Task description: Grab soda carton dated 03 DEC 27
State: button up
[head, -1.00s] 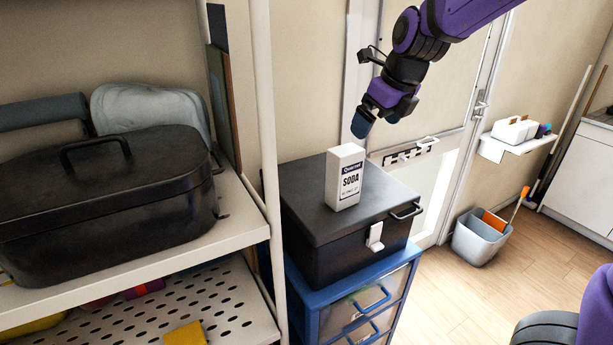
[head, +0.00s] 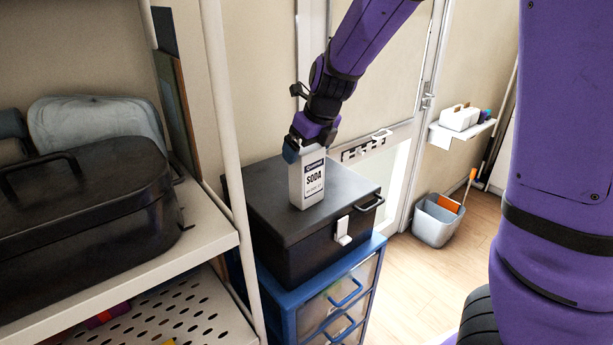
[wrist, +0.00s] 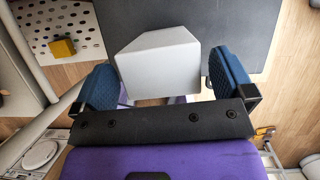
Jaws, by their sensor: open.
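A white soda carton (head: 308,183) stands upright on the lid of a black box (head: 262,196). My gripper (head: 302,145) is at the carton's top, coming from behind and above. In the wrist view the carton's white top (wrist: 158,62) lies between the two blue fingertips (wrist: 165,78), which are spread with a gap on each side. The carton's lower part is hidden in the wrist view.
The black box sits on a blue drawer unit (head: 318,287). A shelf rack with a post (head: 222,120) and a dark roasting pan (head: 85,215) stands to the left. A door is behind, and a grey bucket (head: 436,222) is on the floor at right.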

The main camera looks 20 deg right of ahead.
jog(key=shift+x, duration=1.35)
jog(key=c, duration=1.3)
jog(key=shift+c, duration=0.2)
jog(key=shift+r, duration=0.1)
